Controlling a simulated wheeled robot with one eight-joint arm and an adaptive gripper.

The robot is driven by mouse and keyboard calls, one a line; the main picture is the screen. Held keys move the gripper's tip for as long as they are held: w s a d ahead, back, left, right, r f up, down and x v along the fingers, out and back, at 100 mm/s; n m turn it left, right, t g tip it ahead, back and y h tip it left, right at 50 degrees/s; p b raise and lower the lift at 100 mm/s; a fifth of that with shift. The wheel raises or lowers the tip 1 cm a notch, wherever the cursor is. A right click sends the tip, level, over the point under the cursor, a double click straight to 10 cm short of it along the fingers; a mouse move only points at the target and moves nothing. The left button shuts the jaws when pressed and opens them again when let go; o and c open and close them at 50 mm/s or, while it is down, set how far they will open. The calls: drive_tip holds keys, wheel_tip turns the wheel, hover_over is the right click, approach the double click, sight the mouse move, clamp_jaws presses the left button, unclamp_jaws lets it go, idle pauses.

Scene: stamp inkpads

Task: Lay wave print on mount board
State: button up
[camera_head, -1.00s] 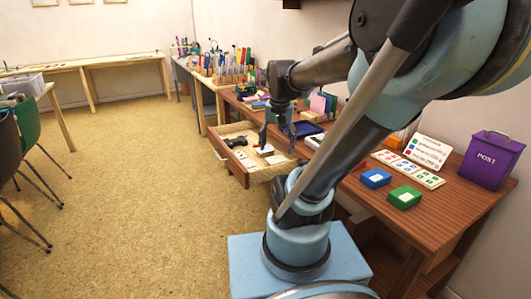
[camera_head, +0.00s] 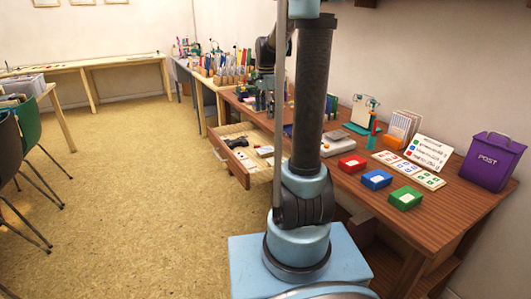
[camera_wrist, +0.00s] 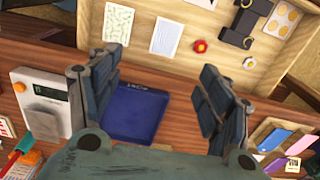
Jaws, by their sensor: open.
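My gripper (camera_wrist: 162,95) is open and empty in the wrist view. Its fingers are spread on either side of a dark blue tray-like board (camera_wrist: 150,112) with small lettering on its edge, lying on the desk; I cannot tell if this is the mount board. Two pale sheets lie in the open drawer at the top of the wrist view: one with small scattered marks (camera_wrist: 117,22) and one with fine lines (camera_wrist: 167,36). I cannot tell for certain which is the wave print. In the head view my arm hides much of this area.
The open drawer (camera_head: 238,170) juts out from the desk and also holds a black tool (camera_wrist: 243,23) and a red round item (camera_wrist: 200,46). A pale device (camera_wrist: 40,95) stands left of the blue board. Coloured cards (camera_wrist: 272,140) lie right. Red (camera_head: 352,163), blue (camera_head: 376,180) and green (camera_head: 405,198) inkpads sit nearer.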

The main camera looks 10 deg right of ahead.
drive_tip(key=w, duration=0.2)
approach(265, 149)
drive_tip(key=shift+m, duration=0.3)
drive_tip(key=f, duration=0.7)
drive_tip(key=shift+s+f, duration=0.2)
drive_tip(key=shift+f, duration=0.25)
idle(0.6)
drive_tip(key=shift+c, duration=0.6)
drive_tip(key=c, duration=0.7)
drive_tip(key=shift+c, duration=0.2)
